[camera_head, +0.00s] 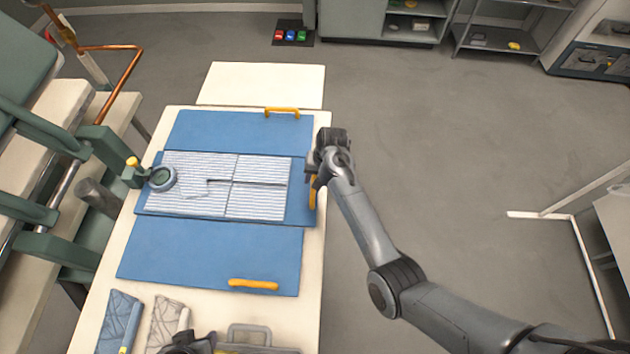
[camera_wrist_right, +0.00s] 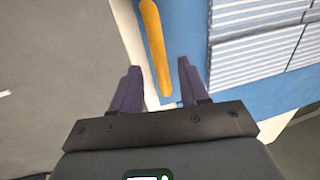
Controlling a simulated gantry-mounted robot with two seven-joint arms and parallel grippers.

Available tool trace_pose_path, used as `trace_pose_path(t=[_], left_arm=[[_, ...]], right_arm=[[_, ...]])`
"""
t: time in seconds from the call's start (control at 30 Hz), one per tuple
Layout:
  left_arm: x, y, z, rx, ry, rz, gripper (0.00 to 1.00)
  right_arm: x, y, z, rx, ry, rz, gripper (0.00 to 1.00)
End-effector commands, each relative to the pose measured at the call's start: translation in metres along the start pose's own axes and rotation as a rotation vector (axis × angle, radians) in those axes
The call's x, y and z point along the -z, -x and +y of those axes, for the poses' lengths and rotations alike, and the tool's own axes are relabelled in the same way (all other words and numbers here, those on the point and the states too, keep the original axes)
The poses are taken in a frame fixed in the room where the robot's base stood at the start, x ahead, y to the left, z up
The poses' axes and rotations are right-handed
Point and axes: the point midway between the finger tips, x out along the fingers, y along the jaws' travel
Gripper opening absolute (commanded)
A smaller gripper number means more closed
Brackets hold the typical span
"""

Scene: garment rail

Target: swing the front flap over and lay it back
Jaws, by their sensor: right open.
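A blue folding board (camera_head: 210,255) lies flat on the cream table, with a far panel, a middle panel and a near panel. A white-and-grey striped garment (camera_head: 200,172) lies spread on its middle panel. Yellow handles sit on the far edge (camera_head: 282,111), the right edge (camera_head: 312,192) and the near panel (camera_head: 253,284). My right gripper (camera_head: 313,168) is at the right-edge handle. In the right wrist view its open fingers (camera_wrist_right: 160,68) stand either side of this handle (camera_wrist_right: 154,45); contact cannot be told. A dark part at the bottom edge may be my left gripper (camera_head: 188,343).
Folded quilted cloths, one blue (camera_head: 119,322) and one beige (camera_head: 166,322), lie near the table's front. A clear-handled case (camera_head: 250,336) is beside them. A green-and-copper fixture (camera_head: 130,172) stands at the left.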

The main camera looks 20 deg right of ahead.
Motion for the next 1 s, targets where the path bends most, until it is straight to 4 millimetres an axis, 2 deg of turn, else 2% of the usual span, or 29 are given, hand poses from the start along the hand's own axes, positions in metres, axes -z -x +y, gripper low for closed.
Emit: trace_pose_path(t=[0.1, 0.23, 0.6, 0.67, 0.9, 1.0], left_arm=[[-0.001, -0.002, -0.001, 0.002, -0.003, -0.001, 0.42], [-0.002, -0.003, -0.002, 0.006, -0.007, -0.002, 0.42], [-0.002, -0.003, -0.003, 0.009, -0.012, -0.003, 0.42], [-0.002, -0.003, -0.003, 0.009, -0.012, -0.003, 0.42], [-0.002, -0.003, -0.001, 0.004, -0.006, -0.003, 0.42], [-0.002, -0.003, 0.0, 0.001, -0.002, -0.002, 0.42]], right_arm=[[0.0, -0.014, 0.0, 0.0, -0.001, -0.002, 0.44], [0.0, -0.023, 0.0, 0.0, 0.0, -0.001, 0.44], [0.0, -0.026, 0.0, 0.0, 0.0, 0.0, 0.44], [0.0, -0.026, 0.0, 0.0, 0.0, 0.0, 0.37], [0.0, -0.026, 0.0, 0.0, 0.0, 0.0, 0.0], [0.0, -0.026, 0.0, 0.0, 0.001, 0.0, 0.0]])
